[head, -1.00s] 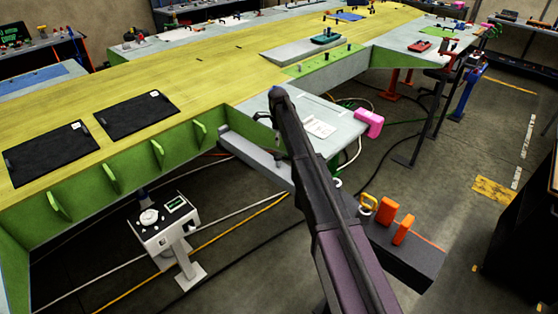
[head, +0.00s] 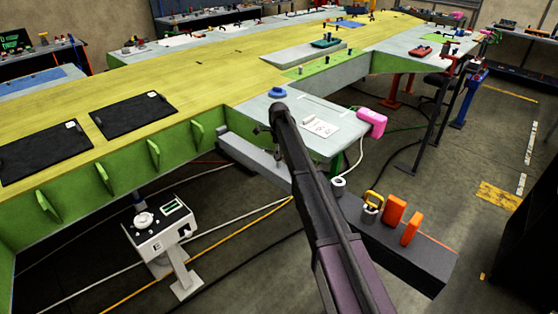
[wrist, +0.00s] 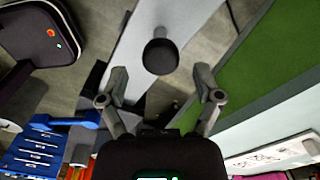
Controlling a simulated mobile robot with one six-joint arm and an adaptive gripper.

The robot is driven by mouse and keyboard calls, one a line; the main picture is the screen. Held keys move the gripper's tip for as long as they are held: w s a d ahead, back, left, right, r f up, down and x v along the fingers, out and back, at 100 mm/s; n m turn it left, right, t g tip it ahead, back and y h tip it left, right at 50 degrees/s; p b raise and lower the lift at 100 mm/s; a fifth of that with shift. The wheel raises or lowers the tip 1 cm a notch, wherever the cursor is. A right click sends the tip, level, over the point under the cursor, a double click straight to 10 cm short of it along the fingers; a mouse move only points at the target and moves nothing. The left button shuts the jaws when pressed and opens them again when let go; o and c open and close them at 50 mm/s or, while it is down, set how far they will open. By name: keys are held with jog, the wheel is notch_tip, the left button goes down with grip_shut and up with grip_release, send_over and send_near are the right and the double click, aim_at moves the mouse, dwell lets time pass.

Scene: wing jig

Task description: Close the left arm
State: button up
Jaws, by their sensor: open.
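The left arm looks like the long light grey beam (head: 245,153) beside the green-sided wing jig (head: 215,95), angled away from its edge. In the wrist view the grey beam (wrist: 192,22) carries a dark round-headed knob (wrist: 160,57). My gripper (wrist: 161,84) is open, with one finger on each side of the knob's line. The knob shows just beyond the fingertips, and nothing is between the fingers. I cannot tell how far above the knob the gripper is. In the head view the gripper is small and mostly hidden.
A pink tool (head: 373,121) sits at the grey table corner. A white pedestal device (head: 160,232) stands at lower left. Cables cross the floor.

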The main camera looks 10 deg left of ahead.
jog(key=shift+f+b, duration=0.65)
jog(key=shift+f, duration=0.3)
grip_shut()
send_over(267, 160)
jog(key=shift+w+a, duration=0.15)
jog(key=shift+a, duration=0.05)
grip_release()
jog(key=shift+a, duration=0.1)
jog(key=shift+d, duration=0.3)
